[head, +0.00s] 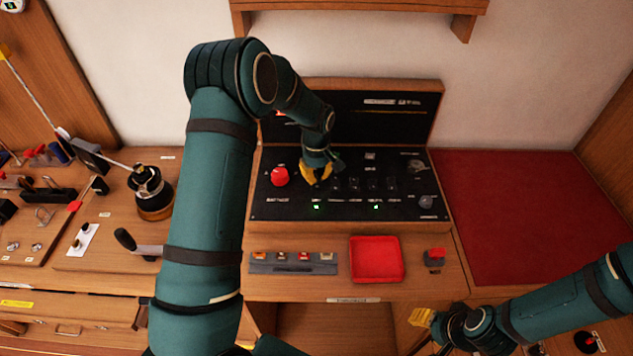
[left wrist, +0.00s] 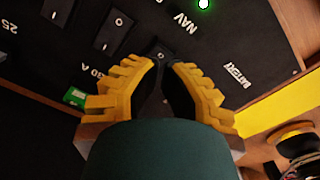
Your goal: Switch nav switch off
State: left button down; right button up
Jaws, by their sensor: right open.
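The black switch panel (head: 285,205) stands on the desk. In the left wrist view the NAV label (left wrist: 180,22) lies beside a lit green lamp (left wrist: 203,4). A black switch (left wrist: 160,53), likely the nav switch, lies at my left fingertips, partly hidden by them. My left gripper (left wrist: 167,70) has its yellow fingers close together with a narrow gap; whether they press the switch is unclear. In the head view my left gripper (head: 316,173) reaches down at the panel's left part, right of a red knob (head: 280,177). My right gripper (head: 421,318) is open and empty at the lower right.
Neighbouring switches (left wrist: 113,31) are close to my left fingers. A second green lamp (head: 376,207) is lit. A red tray (head: 377,260) and a strip of small blocks (head: 293,262) lie before the panel. The red mat (head: 530,210) at right is clear.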

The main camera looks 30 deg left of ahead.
aim_at(316, 186)
pick_arm(q)
jog(key=shift+f+b, duration=1.35)
jog(key=shift+f, duration=0.5)
dwell(1.2)
jog(key=shift+r, duration=0.1)
jog(key=shift+r+p, duration=2.05)
jog(key=shift+r, duration=1.4)
jog(key=shift+f, duration=0.1)
